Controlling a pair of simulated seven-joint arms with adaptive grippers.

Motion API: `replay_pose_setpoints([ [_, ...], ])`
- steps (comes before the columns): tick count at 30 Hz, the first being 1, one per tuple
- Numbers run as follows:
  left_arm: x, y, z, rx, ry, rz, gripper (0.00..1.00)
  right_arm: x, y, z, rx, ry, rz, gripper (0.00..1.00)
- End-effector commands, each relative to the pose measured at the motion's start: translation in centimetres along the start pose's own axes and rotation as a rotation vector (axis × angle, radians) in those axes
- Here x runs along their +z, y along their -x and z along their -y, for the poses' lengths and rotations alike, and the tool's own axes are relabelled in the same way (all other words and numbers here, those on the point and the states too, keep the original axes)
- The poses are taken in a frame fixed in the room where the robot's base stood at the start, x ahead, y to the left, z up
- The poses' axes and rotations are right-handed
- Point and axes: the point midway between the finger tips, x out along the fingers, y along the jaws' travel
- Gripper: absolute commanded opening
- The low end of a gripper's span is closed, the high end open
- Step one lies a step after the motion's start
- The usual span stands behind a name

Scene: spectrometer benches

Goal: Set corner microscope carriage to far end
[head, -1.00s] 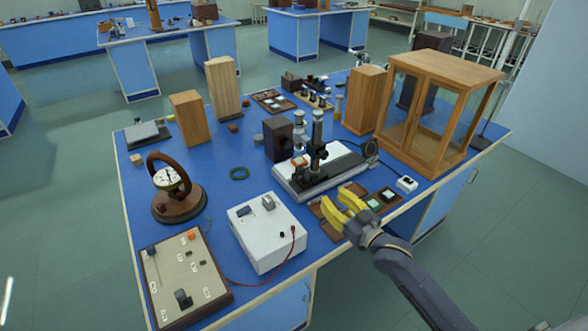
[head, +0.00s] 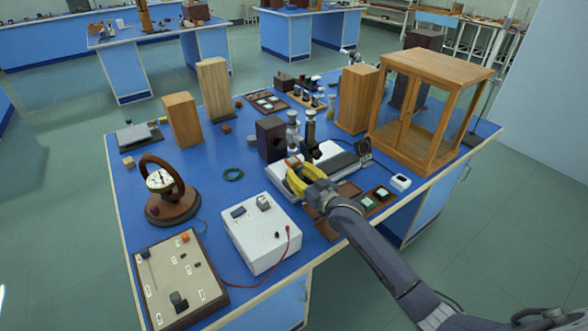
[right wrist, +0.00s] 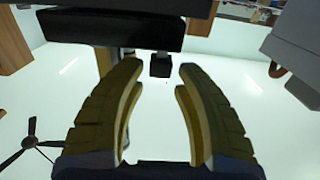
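The travelling microscope stands near the table's front right. Its dark upright column (head: 310,130) rises from a carriage on a pale bed (head: 342,152) with a dark strip. My right gripper (head: 298,172) has yellow fingers and is at the bed's near left part, in front of the column, hiding the lower carriage. In the right wrist view the fingers (right wrist: 160,72) are open, with a small black knob-like part (right wrist: 160,65) showing between the tips. A dark bar (right wrist: 110,30) crosses above them. Contact cannot be told. My left gripper is not in view.
A white box (head: 262,233) with a red lead stands left of my right arm. A wood-framed glass case (head: 430,65) stands to the right. A dark block (head: 270,138) is just left of the column. Slide trays (head: 372,200) lie by the front edge. The blue tabletop (head: 225,200) has clear room at left.

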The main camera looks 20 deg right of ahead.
Motion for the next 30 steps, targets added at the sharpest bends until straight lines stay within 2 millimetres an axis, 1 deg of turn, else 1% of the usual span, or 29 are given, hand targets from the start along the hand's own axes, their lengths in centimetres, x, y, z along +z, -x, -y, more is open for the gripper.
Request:
replay_pose_setpoints([
  [1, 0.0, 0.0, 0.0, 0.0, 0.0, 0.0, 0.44, -0.1, -0.6, 0.0, 0.0, 0.0, -0.001, 0.33],
  [3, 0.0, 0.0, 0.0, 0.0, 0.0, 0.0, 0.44, 0.0, -1.2, 0.0, 0.001, -0.001, -0.001, 0.33],
  [9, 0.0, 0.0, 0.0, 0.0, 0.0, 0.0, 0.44, 0.0, -2.3, 0.0, 0.0, 0.0, -0.001, 0.33],
  [20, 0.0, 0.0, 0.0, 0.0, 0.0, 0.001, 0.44, 0.0, -2.5, 0.0, 0.0, 0.0, -0.001, 0.33],
  [21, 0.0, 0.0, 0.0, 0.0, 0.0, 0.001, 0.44, 0.0, -2.5, 0.0, 0.0, 0.0, -0.001, 0.35],
  [30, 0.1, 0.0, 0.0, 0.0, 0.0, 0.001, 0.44, 0.0, -2.5, 0.0, 0.0, 0.0, -0.001, 0.0],
])
